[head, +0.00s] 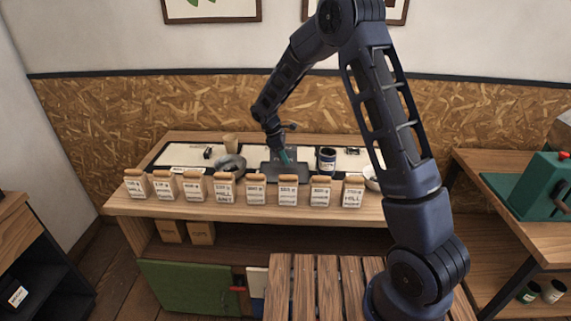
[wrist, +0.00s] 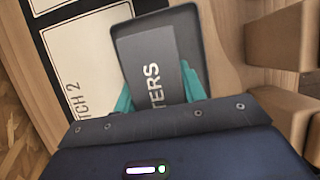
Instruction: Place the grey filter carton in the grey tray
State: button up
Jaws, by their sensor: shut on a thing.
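The grey filter carton (wrist: 150,62), with white letters ending in "TERS", lies between the teal fingers of my gripper (wrist: 158,88) in the wrist view. My gripper is shut on it. The dark grey tray (wrist: 190,28) shows around and behind the carton, which overlaps it in the picture; I cannot tell whether the carton touches its floor. In the head view my gripper (head: 284,157) points down at the grey tray (head: 302,172) in the middle of the bench. The carton is hard to make out there.
A row of labelled bags with wooden tops (head: 255,190) lines the bench's front edge, close before the tray. A grey bowl (head: 230,164) stands left, a dark tin (head: 326,160) right. A tan cup (head: 230,143) stands at the back. Pale mats (head: 183,155) flank the tray.

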jog(key=shift+f, duration=2)
jog(key=o, duration=1)
jog(key=shift+f, duration=0.1)
jog(key=v, duration=1.2)
